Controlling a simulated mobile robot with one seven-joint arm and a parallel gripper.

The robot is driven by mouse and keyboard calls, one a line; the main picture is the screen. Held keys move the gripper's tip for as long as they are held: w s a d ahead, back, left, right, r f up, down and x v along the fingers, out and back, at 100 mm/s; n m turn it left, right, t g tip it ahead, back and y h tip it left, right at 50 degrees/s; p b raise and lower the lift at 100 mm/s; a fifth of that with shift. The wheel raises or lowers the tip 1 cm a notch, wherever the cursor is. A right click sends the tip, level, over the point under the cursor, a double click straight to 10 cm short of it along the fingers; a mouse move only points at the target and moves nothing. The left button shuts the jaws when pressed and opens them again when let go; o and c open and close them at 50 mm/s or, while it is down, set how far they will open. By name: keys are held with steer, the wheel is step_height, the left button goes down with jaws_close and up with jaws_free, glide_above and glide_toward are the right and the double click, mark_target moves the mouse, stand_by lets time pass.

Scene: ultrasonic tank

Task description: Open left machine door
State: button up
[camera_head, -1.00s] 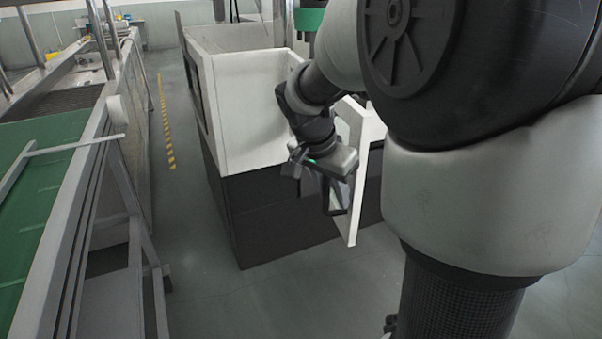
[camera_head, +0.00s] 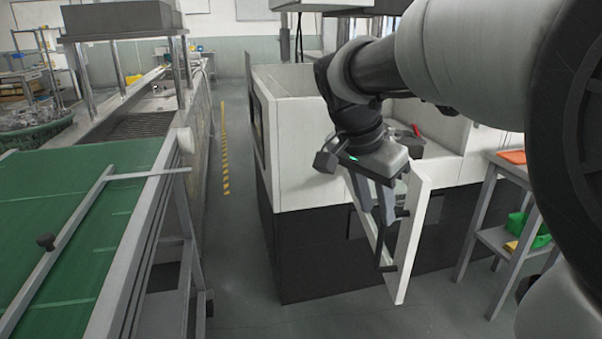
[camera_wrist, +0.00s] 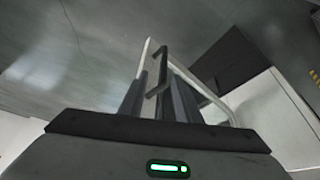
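The machine door (camera_head: 413,240) is a white-framed panel, swung out from the front of a white and black machine (camera_head: 300,160). A black bar handle (camera_head: 387,268) is on the door's face. My gripper (camera_head: 386,215) points down beside the door at the handle. In the wrist view, the handle (camera_wrist: 161,62) runs between my two fingers (camera_wrist: 155,100). The fingers stand apart with a gap showing; contact with the handle is hard to tell. The door frame (camera_wrist: 205,90) also shows there, behind the fingers. My wrist hides part of the door's upper edge.
A green conveyor (camera_head: 70,220) with a metal frame runs along the left. A grey side table (camera_head: 505,240) with green and orange items stands at the right. Grey floor (camera_head: 330,322) is open in front of the machine, with a yellow-black strip (camera_head: 225,150) beyond.

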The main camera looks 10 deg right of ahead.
steer(key=v, duration=0.2)
steer(key=shift+s+a+r, duration=0.15)
steer(key=shift+a+r, duration=0.05)
steer(key=shift+r, duration=0.15)
steer(key=s+a+f+n+t+y, duration=0.2)
steer(key=s+a+f+n, duration=0.15)
steer(key=s+n, duration=0.3)
steer(key=s+a+f+n+t+y, duration=0.2)
steer(key=s+a+f+n, duration=0.15)
steer(key=s+n, duration=0.35)
step_height(320, 180, up, 23)
steer(key=m+p, duration=0.1)
steer(key=p, duration=2.1)
steer(key=shift+s+a+f, duration=0.25)
steer(key=shift+s, duration=0.1)
